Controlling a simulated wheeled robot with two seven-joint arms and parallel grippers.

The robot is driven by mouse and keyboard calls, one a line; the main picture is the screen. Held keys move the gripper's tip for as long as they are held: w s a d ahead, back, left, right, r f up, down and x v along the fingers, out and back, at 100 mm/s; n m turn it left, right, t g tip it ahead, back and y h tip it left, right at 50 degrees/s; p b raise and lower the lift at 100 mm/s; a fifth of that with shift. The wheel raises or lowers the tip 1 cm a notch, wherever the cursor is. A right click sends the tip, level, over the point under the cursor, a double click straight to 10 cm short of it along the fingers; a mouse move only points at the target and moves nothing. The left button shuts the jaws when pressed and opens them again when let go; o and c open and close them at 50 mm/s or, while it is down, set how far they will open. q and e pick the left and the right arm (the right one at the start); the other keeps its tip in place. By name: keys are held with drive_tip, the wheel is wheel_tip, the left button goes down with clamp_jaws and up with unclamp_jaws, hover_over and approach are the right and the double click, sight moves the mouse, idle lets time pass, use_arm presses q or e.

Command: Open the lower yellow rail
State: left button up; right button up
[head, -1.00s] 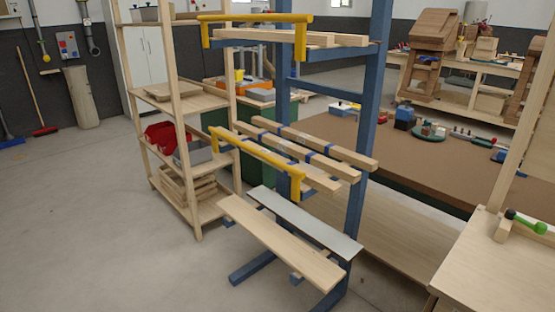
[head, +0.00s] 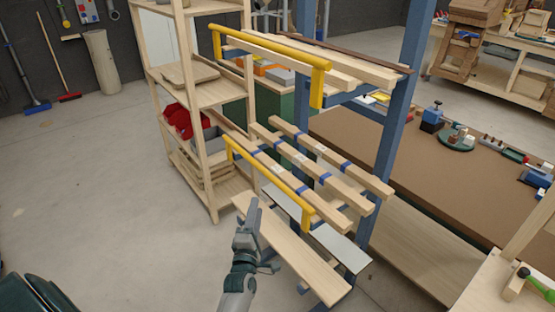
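The lower yellow rail (head: 268,176) runs along the front of the middle level of the blue rack, with a short end piece at each end. It lies in front of several wooden bars with blue bands. The upper yellow rail (head: 270,47) is on the level above. My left gripper (head: 252,208) comes up from the bottom of the head view and appears below and in front of the lower rail, apart from it in the picture. Its fingers are seen from behind, so their opening is unclear. My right gripper is not in view.
The blue rack post (head: 393,120) stands right of the rails. A wooden board (head: 292,255) lies on the lowest level, close by my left gripper. A wooden shelf unit (head: 207,130) stands to the left. The floor at left is clear.

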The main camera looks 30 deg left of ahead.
sight(264, 171)
use_arm(q)
drive_tip(key=shift+s+r, duration=0.15)
drive_tip(key=shift+r, duration=0.05)
drive_tip(key=b+x, duration=0.6)
drive_tip(key=x, duration=1)
drive_tip(key=shift+w+a+f, duration=0.1)
drive_tip(key=shift+w+f, duration=0.05)
drive_tip(key=shift+w, duration=0.1)
drive_tip(key=shift+w+a+b, duration=0.2)
drive_tip(key=shift+w+b, duration=0.1)
drive_tip(key=shift+w, duration=0.15)
drive_tip(key=shift+r, duration=0.25)
clamp_jaws()
